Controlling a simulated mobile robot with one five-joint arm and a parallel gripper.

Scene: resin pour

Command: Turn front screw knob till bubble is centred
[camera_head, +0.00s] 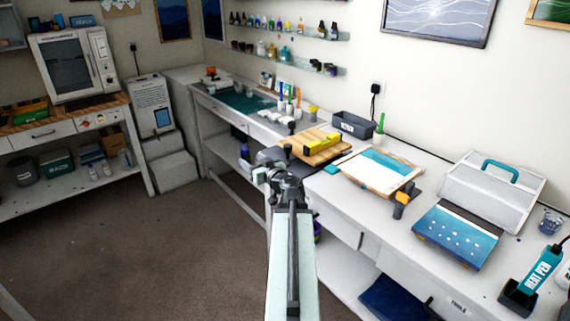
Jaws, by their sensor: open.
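A wooden board (318,150) lies on the long white workbench, near the middle of the view. A yellow spirit level (321,141) rests on it; its bubble is too small to read. A dark upright knob-like part (287,150) stands at the board's left edge; I cannot tell whether it is the front screw knob. My gripper (272,168) is open in front of the bench, to the lower left of the board. It overlaps the bench edge and hides part of the area by the board's near left side. No contact with a knob can be made out.
A dark grey bin (352,124) stands behind. Small bottles and cups crowd the bench to the left. The floor (150,245) at left is clear.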

